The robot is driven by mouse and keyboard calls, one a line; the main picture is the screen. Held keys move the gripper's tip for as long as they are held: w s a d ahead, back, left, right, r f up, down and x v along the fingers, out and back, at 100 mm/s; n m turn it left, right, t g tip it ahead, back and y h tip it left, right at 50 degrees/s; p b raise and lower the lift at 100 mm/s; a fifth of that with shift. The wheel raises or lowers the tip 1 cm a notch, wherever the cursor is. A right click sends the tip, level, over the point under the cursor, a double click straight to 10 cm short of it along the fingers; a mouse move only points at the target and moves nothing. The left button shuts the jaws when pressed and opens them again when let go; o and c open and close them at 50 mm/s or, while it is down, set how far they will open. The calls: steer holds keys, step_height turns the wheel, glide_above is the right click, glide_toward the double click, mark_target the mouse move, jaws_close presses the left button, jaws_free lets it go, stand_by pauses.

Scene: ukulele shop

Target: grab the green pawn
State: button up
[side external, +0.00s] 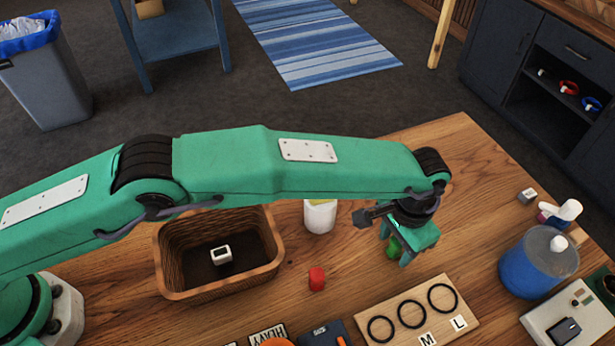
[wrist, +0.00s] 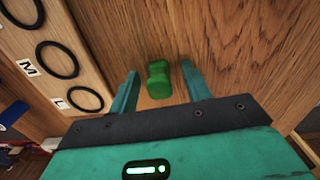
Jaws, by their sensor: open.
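The green pawn (wrist: 159,80) stands on the wooden table in the wrist view, between the two fingers of my gripper (wrist: 160,86). The fingers are apart, with a gap on each side of the pawn, and do not seem to touch it. In the side external view my gripper (side external: 404,256) points down over the table, and part of the green pawn (side external: 393,250) shows beside its fingers; the rest is hidden by the gripper.
A wicker basket (side external: 168,268) holding a small white item stands left. A red piece (side external: 317,278) and a white container (side external: 320,217) stand between. A wooden board (side external: 440,282) with black rings lies in front; a blue jar (side external: 538,262) stands right.

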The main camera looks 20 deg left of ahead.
steer(key=c, duration=1)
steer(key=shift+c, duration=0.2)
steer(key=shift+r, duration=0.1)
steer(key=shift+r, duration=1.8)
steer(key=shift+s+r, duration=0.15)
steer(key=shift+r, duration=0.15)
steer(key=s+d+r, duration=0.1)
steer(key=s+r, duration=0.5)
steer(key=s, duration=0.5)
steer(key=shift+s+r, duration=0.2)
steer(key=shift+r, duration=0.15)
steer(key=shift+w, duration=0.15)
